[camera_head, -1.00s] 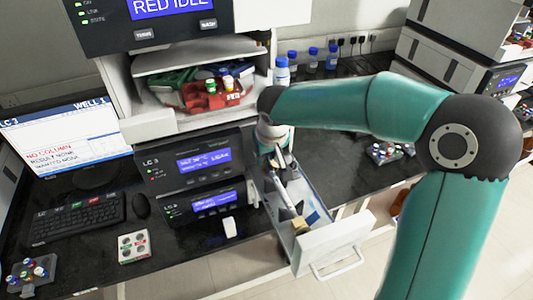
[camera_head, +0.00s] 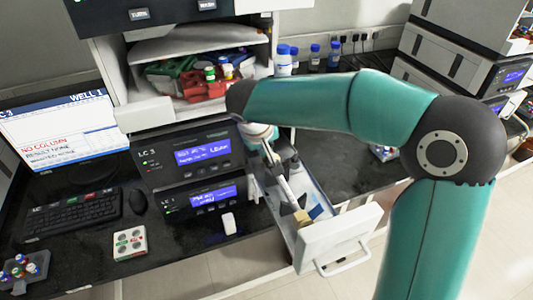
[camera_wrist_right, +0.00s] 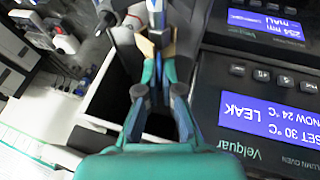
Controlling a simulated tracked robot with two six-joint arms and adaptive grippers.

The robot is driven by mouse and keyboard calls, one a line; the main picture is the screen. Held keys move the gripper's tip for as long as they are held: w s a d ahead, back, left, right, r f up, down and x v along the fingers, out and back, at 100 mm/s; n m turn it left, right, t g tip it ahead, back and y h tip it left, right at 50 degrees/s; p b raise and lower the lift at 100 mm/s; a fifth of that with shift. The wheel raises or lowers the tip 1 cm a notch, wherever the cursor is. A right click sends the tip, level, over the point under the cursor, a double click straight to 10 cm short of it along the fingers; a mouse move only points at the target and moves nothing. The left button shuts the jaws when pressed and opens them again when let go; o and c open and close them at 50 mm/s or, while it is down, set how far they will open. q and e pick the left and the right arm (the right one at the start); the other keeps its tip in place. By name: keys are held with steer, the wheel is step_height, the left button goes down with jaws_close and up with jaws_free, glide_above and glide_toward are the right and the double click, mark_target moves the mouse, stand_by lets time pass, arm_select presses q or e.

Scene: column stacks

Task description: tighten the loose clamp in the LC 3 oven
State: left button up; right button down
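The LC 3 oven (camera_head: 190,158) has a blue display that reads LEAK, also legible in the right wrist view (camera_wrist_right: 256,117). A white drawer with a handle (camera_head: 335,240) stands pulled out at its right side. A pale rod (camera_head: 281,180) slants down inside it towards a tan block (camera_head: 302,217). My right arm reaches in from the right, and its gripper (camera_wrist_right: 160,70) is over the drawer. Its fingertips are close together by the tan block (camera_wrist_right: 148,45); whether they grip anything is unclear. I cannot make out the loose clamp. My left gripper is out of view.
A monitor (camera_head: 65,128), a keyboard (camera_head: 75,212) and a mouse (camera_head: 138,202) are at left. Red and green racks (camera_head: 205,84) sit on the shelf above the oven. Blue-capped bottles (camera_head: 314,58) stand behind my arm. A white holder (camera_head: 130,243) lies on the dark bench.

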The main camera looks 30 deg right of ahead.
steer(key=h+b, duration=0.1)
steer(key=a+h+b, duration=0.1)
steer(key=f+h+b, duration=0.1)
steer(key=shift+w+a+n, duration=0.2)
steer(key=shift+w+n, duration=0.05)
steer(key=shift+n, duration=0.05)
steer(key=shift+a+f+n+g+h+b, duration=0.1)
steer(key=shift+a+n+g+h+b, duration=0.1)
steer(key=shift+h+b, duration=0.35)
steer(key=shift+a+f+n+g+h+b, duration=0.1)
steer(key=shift+g+h+b, duration=0.1)
steer(key=shift+h+b, duration=0.3)
steer(key=c, duration=1.3)
jaws_free()
steer(key=shift+c, duration=0.2)
steer(key=shift+a+r, duration=0.1)
steer(key=shift+r, duration=0.05)
steer(key=v, duration=1.1)
steer(key=shift+a, duration=0.4)
steer(key=shift+r, duration=0.1)
